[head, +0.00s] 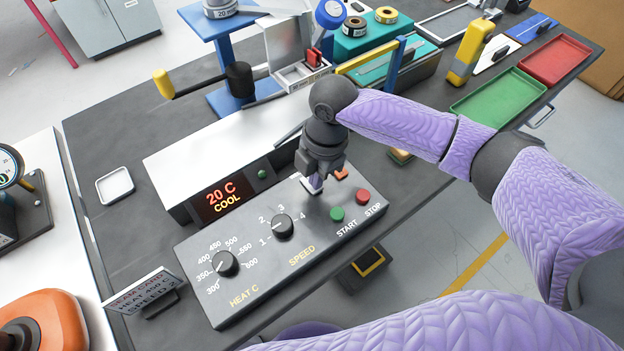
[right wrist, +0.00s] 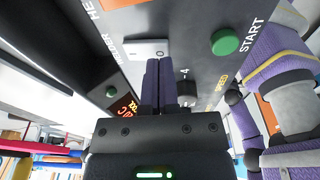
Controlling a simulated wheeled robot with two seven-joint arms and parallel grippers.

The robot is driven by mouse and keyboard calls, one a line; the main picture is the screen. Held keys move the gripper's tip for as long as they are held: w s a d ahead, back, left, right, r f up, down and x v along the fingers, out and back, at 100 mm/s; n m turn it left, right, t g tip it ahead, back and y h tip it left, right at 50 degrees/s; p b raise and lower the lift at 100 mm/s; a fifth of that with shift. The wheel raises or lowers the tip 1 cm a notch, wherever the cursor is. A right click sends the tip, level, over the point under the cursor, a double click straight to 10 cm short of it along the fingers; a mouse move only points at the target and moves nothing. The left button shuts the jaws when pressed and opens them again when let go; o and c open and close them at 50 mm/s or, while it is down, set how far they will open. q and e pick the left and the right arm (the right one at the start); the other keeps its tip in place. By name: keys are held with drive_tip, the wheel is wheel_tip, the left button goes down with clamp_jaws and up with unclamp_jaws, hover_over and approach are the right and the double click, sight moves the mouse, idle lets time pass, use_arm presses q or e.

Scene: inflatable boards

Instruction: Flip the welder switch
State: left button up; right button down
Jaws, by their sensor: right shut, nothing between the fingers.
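The welder's grey control panel (head: 235,297) lies on the dark bench. My right gripper (head: 314,187) is shut and empty, pointing down at the panel's far part. A small white switch plate (right wrist: 148,49) lies at its fingertips in the right wrist view, beside lettering that seems to read WELDER HE. In the head view the gripper mostly hides that plate; whether the fingers touch it, and the switch's position, I cannot tell. The display (head: 222,198) reads 20 C COOL. My left gripper is not in view.
The panel also has a heat knob (head: 226,263), a speed knob (head: 283,226), a green START button (head: 337,213) and a red STOP button (head: 362,195). A seam card (head: 147,290) reads HEAT 400 C, SPEED 2. Green (head: 499,102) and red trays (head: 556,60) lie farther right.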

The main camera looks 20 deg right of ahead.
drive_tip(key=shift+f, duration=0.55)
drive_tip(key=shift+r, duration=0.1)
wheel_tip(320, 180, up, 7)
drive_tip(key=p, duration=0.7)
